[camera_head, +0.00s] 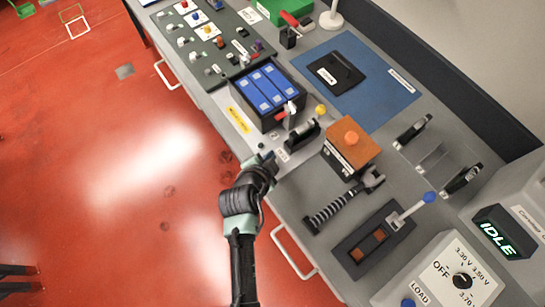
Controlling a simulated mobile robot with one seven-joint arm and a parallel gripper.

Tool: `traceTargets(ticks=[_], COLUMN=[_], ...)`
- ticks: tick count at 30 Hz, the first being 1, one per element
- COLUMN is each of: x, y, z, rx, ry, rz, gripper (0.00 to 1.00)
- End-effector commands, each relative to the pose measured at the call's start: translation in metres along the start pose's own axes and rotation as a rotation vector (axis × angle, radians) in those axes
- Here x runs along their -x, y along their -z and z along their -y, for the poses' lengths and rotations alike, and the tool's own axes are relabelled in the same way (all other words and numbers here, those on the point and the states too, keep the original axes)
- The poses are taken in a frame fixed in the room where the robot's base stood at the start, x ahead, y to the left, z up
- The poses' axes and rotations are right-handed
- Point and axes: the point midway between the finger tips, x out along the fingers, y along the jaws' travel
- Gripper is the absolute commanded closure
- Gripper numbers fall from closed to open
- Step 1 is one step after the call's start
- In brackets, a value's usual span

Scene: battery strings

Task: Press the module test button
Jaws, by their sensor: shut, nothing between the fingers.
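No button's label can be read clearly as module test. The black battery module box (291,118) holds blue cells (265,90) on a grey base plate. A small dark round spot (261,146), perhaps a button, shows at the plate's front, close to my gripper. A small white label (282,155) lies beside it. A yellow ball knob (321,110) stands right of the module.
The load panel (436,279) and the IDLE display (499,234) are at lower right. Red floor on the left is mostly free.

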Motion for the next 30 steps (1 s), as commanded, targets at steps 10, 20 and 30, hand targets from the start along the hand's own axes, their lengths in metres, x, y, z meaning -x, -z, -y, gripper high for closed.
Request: traceTargets(ticks=[10, 20, 30], x=[-0.0032, -0.0058, -0.0069], y=[-0.0022, -0.0042, -0.0053], z=[-0.0024, -0.0044, -0.0055], rx=[0.000, 0.000, 0.000], ry=[0.000, -0.001, -0.001], rz=[0.000, 0.000, 0.001], gripper=[1.00, 1.00, 1.00])
